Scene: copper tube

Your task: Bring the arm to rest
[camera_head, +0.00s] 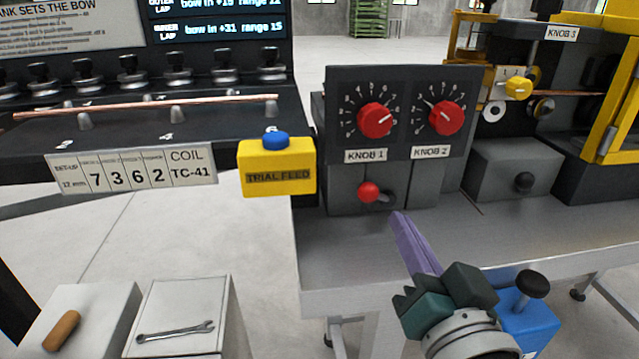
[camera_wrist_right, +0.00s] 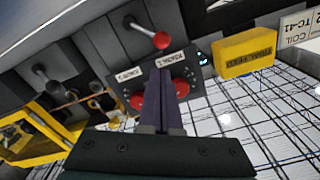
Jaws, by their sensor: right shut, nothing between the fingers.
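My right gripper (camera_head: 399,218) comes in from the lower right in the head view. Its purple fingers are shut together with nothing between them, pointing up and left in front of the grey control box (camera_head: 345,201). The fingertips are below the red-balled lever (camera_head: 369,192) and appear apart from it. In the right wrist view the shut fingers (camera_wrist_right: 165,75) point toward the box, overlapping the area between the two red knobs in the picture. The lever's red ball (camera_wrist_right: 161,40) shows above them. My left gripper is not in view.
Knob 1 (camera_head: 376,120) and knob 2 (camera_head: 446,118) sit on the box's panel. A yellow trial feed box (camera_head: 277,180) with a blue button stands left. A blue block with a black knob (camera_head: 533,284) is beside my right wrist. Bare grey tabletop (camera_head: 340,255) lies left of the fingers.

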